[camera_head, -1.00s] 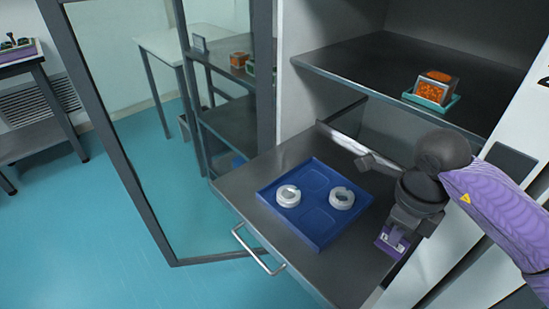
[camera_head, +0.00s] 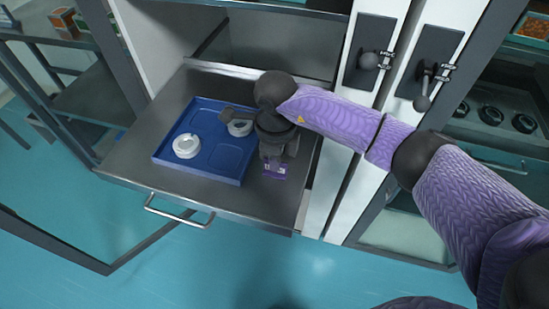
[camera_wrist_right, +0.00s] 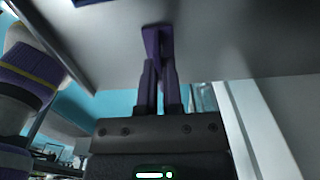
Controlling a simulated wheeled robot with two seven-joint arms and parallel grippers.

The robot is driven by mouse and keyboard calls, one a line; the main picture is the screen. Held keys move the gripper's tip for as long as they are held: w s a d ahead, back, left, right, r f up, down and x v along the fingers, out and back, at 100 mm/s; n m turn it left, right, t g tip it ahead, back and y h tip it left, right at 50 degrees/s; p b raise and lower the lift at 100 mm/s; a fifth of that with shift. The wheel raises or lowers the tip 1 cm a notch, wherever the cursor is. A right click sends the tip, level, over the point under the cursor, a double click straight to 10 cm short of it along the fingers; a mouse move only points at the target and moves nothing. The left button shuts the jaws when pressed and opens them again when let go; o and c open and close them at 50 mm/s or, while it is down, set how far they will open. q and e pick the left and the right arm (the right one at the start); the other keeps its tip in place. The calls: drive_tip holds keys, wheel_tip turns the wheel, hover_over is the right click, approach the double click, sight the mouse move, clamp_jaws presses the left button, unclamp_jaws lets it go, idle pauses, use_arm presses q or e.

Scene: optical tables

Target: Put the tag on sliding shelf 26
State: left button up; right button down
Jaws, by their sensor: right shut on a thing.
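The sliding shelf (camera_head: 130,160) is a grey metal pull-out board, drawn out of the cabinet; I see no readable number on it. My right gripper (camera_head: 273,164) points down over its right part, to the right of the blue tray. It is shut on the tag (camera_head: 276,172), a small purple piece, at or just above the shelf surface; I cannot tell whether they touch. In the right wrist view the purple tag (camera_wrist_right: 156,40) sits between the fingertips (camera_wrist_right: 158,65), against the grey shelf surface (camera_wrist_right: 225,40). My left gripper is not in view.
A blue tray (camera_head: 215,170) with two white round pieces (camera_head: 187,146) lies on the shelf. A bar handle (camera_head: 178,212) runs along its front. Cabinet doors with black handles (camera_head: 368,61) stand to the right. Bare shelf shows left of the tray.

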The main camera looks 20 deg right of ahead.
drive_tip(key=c, duration=0.8)
unclamp_jaws()
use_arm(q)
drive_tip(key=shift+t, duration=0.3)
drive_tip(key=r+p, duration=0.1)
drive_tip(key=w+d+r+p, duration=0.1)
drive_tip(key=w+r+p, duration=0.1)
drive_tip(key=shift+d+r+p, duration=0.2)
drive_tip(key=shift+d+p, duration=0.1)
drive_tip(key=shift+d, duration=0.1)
use_arm(e)
wheel_tip(320, 180, up, 12)
drive_tip(key=shift+r, duration=0.1)
